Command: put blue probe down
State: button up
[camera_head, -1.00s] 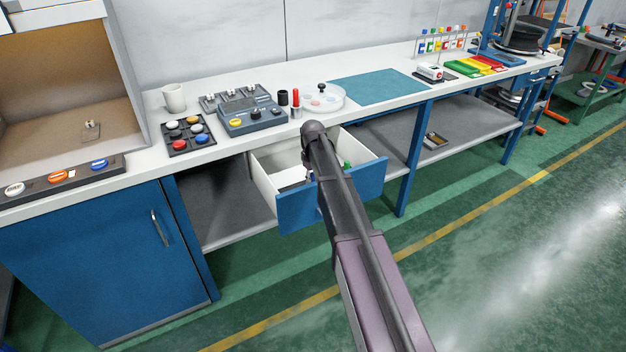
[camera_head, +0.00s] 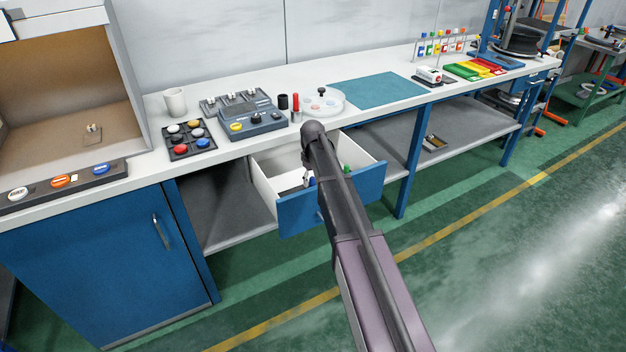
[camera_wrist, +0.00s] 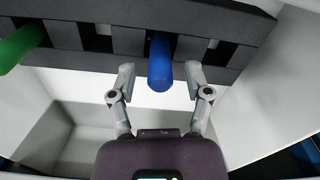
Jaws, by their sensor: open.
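The blue probe (camera_wrist: 160,62) sits in a slot of a dark rack (camera_wrist: 75,35) inside the open drawer (camera_head: 290,215). In the wrist view its rounded end points toward me. My gripper (camera_wrist: 158,80) is open, with one finger on each side of the blue probe and a visible gap on both sides. A green probe (camera_wrist: 20,45) sits in the rack to the left. In the head view my arm hides most of the gripper and rack; a small bit of blue (camera_head: 312,181) shows beside it.
The drawer's white walls (camera_wrist: 265,85) stand close around my gripper.

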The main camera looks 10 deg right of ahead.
notch_tip(320, 180, up, 11)
jog(key=p, duration=1)
jog(key=shift+f, duration=0.2)
dwell(0.4)
jog(key=s+m, duration=0.5)
jog(key=s, duration=2.4)
jog(key=shift+d+m, duration=0.15)
jog(key=shift+m, duration=0.25)
jog(key=shift+s, duration=0.1)
